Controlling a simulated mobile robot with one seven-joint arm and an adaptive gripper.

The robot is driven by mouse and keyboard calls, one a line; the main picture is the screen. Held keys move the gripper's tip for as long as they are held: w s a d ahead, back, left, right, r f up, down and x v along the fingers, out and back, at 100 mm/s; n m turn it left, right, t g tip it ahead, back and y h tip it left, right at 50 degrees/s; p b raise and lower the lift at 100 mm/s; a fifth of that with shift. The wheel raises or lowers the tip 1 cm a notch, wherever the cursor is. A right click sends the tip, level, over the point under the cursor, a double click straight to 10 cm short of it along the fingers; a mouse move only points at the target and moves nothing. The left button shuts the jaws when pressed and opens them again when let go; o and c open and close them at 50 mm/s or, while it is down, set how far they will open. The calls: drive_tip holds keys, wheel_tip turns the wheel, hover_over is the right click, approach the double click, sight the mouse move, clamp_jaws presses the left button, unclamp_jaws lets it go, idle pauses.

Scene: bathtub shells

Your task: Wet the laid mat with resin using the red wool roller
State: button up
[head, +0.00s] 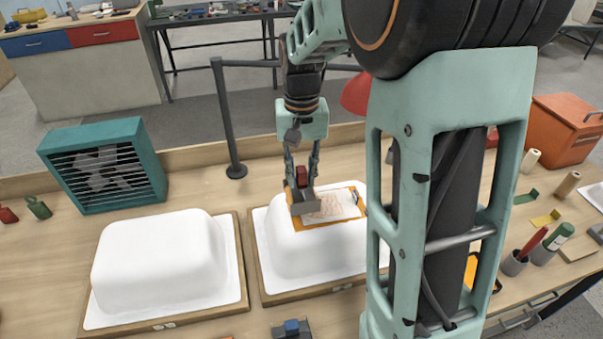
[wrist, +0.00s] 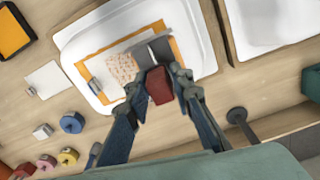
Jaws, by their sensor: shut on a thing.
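My gripper (head: 301,178) is shut on a red block-like handle (wrist: 159,85); it also shows in the wrist view (wrist: 172,78). A grey flat-looking head (wrist: 153,50) extends from the handle, low over the right white shell (head: 290,245). I cannot make out a wool sleeve on it. Under and beside the head lies an orange-edged board (head: 311,225) with a white sheet. A pale pinkish, mottled mat (wrist: 121,68) lies on this sheet, partly hidden by the held tool. I cannot tell whether the head touches it.
A second white shell (head: 150,255) stands to the left, with a teal fan (head: 104,165) behind it. My arm hides part of the right side. Cups with bottles (head: 513,262) and an orange box (head: 568,125) are at the right.

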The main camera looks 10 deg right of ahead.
sight(303, 186)
drive_tip(key=shift+f+b, duration=1.1)
drive_tip(key=shift+f, duration=0.7)
idle(0.4)
drive_tip(key=shift+d, duration=0.15)
drive_tip(key=shift+s+d+f, duration=0.1)
drive_tip(key=shift+d+f, duration=0.1)
drive_tip(key=shift+d, duration=2.45)
drive_tip(key=shift+s+d+f, duration=0.1)
drive_tip(key=shift+d+f, duration=0.05)
drive_tip(key=shift+d, duration=2.5)
clamp_jaws()
wheel_tip(303, 186, up, 6)
drive_tip(key=p, duration=0.5)
drive_tip(key=shift+w, duration=0.2)
